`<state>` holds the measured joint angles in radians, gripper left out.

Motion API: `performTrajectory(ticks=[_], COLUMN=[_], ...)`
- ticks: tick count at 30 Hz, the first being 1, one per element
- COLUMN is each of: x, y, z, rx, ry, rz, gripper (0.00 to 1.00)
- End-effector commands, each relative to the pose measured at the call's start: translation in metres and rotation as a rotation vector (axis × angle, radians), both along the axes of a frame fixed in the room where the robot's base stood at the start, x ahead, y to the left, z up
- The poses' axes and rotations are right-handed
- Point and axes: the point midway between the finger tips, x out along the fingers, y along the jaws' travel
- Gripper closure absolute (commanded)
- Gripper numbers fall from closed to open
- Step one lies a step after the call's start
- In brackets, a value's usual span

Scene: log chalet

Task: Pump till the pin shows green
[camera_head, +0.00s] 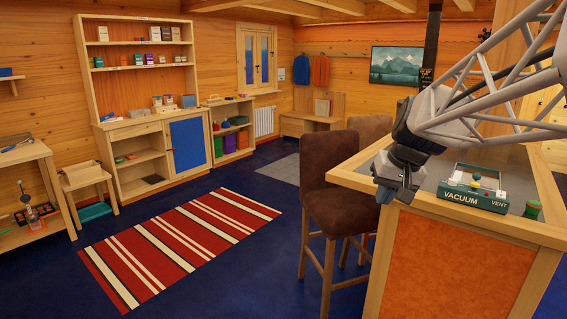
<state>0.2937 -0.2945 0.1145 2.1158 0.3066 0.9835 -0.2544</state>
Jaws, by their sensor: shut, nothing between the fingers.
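A dark green box marked VACUUM and VENT (473,197) sits on the counter at the right. It has a pale frame and small parts on top, among them a yellowish ball-like part (477,177). I cannot tell which part is the pin or what colour it shows. A separate small green knob-like piece (533,209) stands on the counter just right of the box. My gripper (384,197) points down at the counter's left front corner, left of the box and apart from it. It is shut and holds nothing visible.
The wood-edged counter (455,229) has an orange front panel. Brown bar chairs (335,195) stand close on its left. A striped rug (180,245) lies on open blue floor. Shelves (140,75) and a side bench (20,153) line the left.

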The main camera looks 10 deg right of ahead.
Motion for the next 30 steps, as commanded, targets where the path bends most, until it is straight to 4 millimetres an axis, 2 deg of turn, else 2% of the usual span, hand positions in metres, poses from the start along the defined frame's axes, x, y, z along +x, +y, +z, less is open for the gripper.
performTrajectory(ticks=[3, 17, 30], x=[0.024, 0.106, 0.17], y=[-0.021, -0.111, -0.216], z=[0.007, 0.025, 0.032], rx=[0.022, 0.097, 0.158], ry=[-0.013, -0.081, -0.163], rz=[-0.017, -0.069, -0.121], gripper=[1.0, 1.0, 1.0])
